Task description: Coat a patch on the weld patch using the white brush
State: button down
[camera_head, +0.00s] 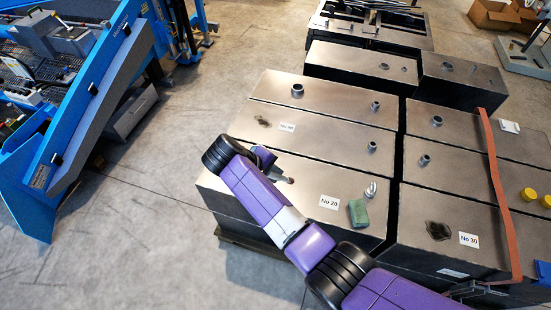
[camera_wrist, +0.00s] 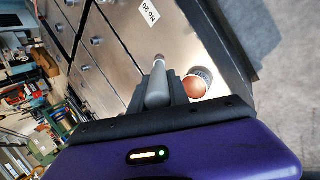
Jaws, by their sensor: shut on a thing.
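My gripper (camera_wrist: 162,88) is shut on a pale grey-white, rod-like tool with a reddish-brown end, which I take for the white brush (camera_wrist: 157,86). In the head view, my arm hides most of the gripper, and a small reddish-brown tip (camera_head: 290,180) shows just right of it, over the box top labelled No 20 (camera_head: 325,180). I cannot tell whether the tip touches the metal. One dark, irregular patch (camera_head: 439,231) lies on the No 30 box, another (camera_head: 262,122) near the No 40 label. No patch is clear on No 20; my arm covers part of it.
A round can (camera_wrist: 197,82) with copper-coloured contents is right of the brush in the wrist view. A green block (camera_head: 358,212) and a metal fitting (camera_head: 370,189) are on No 20's right side. An orange strap (camera_head: 490,150) crosses the right boxes.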

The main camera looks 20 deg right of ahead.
jog(key=shift+n+t+h, duration=0.3)
jog(key=shift+n, duration=0.1)
jog(key=f+b, duration=0.1)
jog(key=w+f+b, duration=0.1)
jog(key=b, duration=0.1)
jog(key=f+b, duration=0.1)
jog(key=f, duration=0.1)
jog(key=shift+w+a+b, duration=0.3)
jog(key=shift+w, duration=0.05)
jog(key=shift+d, duration=0.1)
